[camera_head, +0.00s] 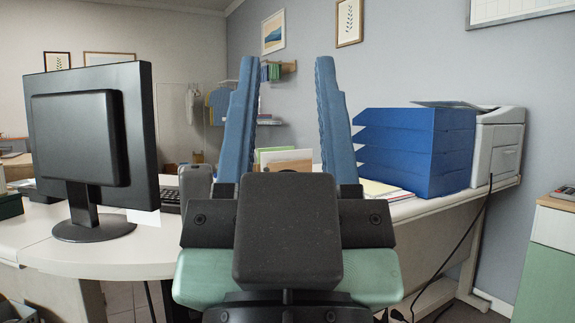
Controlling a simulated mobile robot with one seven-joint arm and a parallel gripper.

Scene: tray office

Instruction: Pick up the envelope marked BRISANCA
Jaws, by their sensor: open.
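My gripper (286,62) fills the middle of the view. Its two blue fingers stand well apart, with nothing held between them. Between the fingers, farther back on the desk, upright tan and pale pieces (287,158) show, which may be envelopes or folders; their lower part is hidden behind my gripper. No marking BRISANCA can be read anywhere, so I cannot tell which thing is that envelope. A blue stacked letter tray (430,150) stands on the desk to the right. Loose papers (382,190) lie at its left foot, partly hidden by my gripper.
A black monitor (100,130) stands on the white desk (150,250) at the left. A keyboard (170,200) lies behind it. A grey printer (497,145) stands right of the tray, with a cable hanging down. A green and white cabinet (548,260) stands at the right edge.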

